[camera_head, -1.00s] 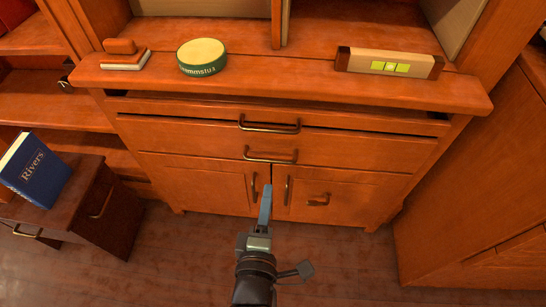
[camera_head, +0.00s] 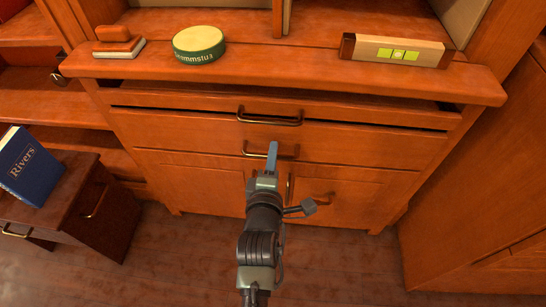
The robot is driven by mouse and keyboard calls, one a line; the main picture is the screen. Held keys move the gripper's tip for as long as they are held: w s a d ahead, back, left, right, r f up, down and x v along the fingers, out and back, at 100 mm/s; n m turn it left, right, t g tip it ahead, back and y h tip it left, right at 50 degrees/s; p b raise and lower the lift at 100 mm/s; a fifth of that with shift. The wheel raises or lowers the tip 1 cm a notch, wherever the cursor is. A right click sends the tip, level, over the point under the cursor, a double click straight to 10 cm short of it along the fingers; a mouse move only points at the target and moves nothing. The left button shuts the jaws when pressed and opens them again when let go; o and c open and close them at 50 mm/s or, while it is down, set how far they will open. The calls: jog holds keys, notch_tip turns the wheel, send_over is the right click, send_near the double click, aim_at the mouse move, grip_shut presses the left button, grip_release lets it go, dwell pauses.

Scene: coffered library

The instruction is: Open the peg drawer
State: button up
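A dark gap shows along the top of the upper drawer. No label tells me which is the peg drawer. My gripper (camera_head: 272,157), with a blue finger seen edge-on, is in front of the lower handle and hides part of it. I cannot tell whether it touches the handle, or whether its fingers are apart.
On the ledge above stand a stamp-like block (camera_head: 118,45), a round green tin (camera_head: 199,46) and a wooden level (camera_head: 396,50). At left, a blue book (camera_head: 28,167) lies on a low dark cabinet (camera_head: 100,195). A tall wooden panel (camera_head: 465,190) stands at right. The near floor is clear.

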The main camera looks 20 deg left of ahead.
jog(key=shift+w, duration=0.1)
jog(key=shift+c, duration=0.2)
grip_shut()
dwell(1.3)
